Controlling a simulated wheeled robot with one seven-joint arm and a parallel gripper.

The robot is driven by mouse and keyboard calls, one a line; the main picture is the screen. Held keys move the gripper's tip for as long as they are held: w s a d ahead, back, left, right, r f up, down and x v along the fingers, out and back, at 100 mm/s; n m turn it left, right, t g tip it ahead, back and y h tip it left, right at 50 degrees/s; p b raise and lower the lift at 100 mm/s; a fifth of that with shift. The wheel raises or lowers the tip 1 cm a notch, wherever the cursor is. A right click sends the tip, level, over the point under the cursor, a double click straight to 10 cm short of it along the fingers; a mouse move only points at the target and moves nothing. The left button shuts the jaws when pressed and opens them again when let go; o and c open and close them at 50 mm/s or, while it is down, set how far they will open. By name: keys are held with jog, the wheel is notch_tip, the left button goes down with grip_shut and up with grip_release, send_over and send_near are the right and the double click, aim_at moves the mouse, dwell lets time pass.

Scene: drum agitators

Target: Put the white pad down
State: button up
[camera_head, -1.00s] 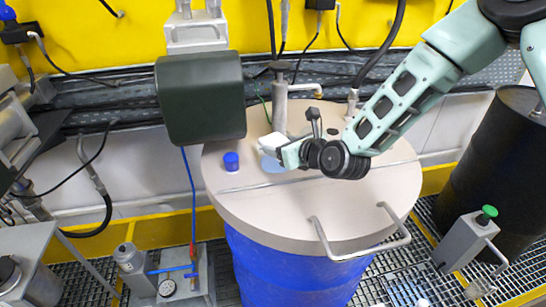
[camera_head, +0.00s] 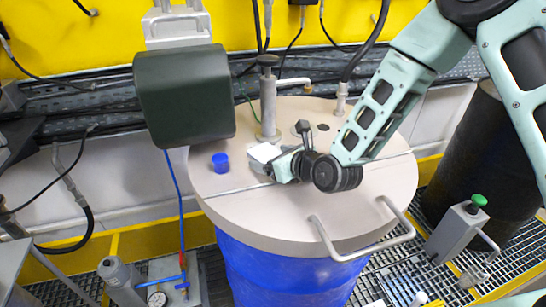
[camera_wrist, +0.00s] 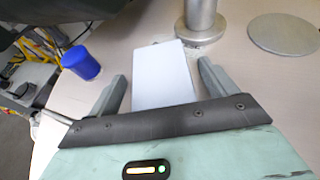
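The white pad (camera_head: 265,153) lies at the left middle of the beige drum lid (camera_head: 245,210). In the wrist view the pad (camera_wrist: 163,75) sits flat between my two grey fingers, apparently resting on the lid. My gripper (camera_wrist: 161,70) is open around it, with a narrow gap on each side. In the head view my gripper (camera_head: 273,163) is low over the lid, its fingers partly hidden by the pad and wrist. The light blue disc seen earlier on the lid is hidden now.
A blue cap (camera_head: 220,162) stands on the lid left of the pad. A grey metal post (camera_head: 268,105) rises behind it. A dark green box (camera_head: 185,97) hangs at the back left. A lid handle (camera_head: 325,240) stands at the front. The lid's front is clear.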

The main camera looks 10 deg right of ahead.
jog(key=shift+r, duration=0.15)
jog(key=shift+s+d, duration=0.2)
jog(key=shift+s, duration=0.05)
jog(key=b+v, duration=0.2)
jog(key=v, duration=0.6)
jog(key=shift+s+d+r+b, duration=0.1)
jog(key=shift+s+r+b, duration=0.05)
jog(key=shift+s+b, duration=0.15)
jog(key=shift+r+p, duration=0.3)
jog(key=shift+p, duration=0.9)
jog(key=p, duration=0.3)
jog(key=shift+s+d+r, duration=0.2)
jog(key=shift+d+r, duration=0.05)
jog(key=p, duration=0.2)
jog(key=shift+s+d+r+p, duration=0.15)
jog(key=shift+s+d+p, duration=0.05)
jog(key=shift+s+p, duration=0.15)
jog(key=shift+s+d+p, duration=0.2)
jog(key=shift+s+p, duration=0.25)
jog(key=shift+p, duration=0.75)
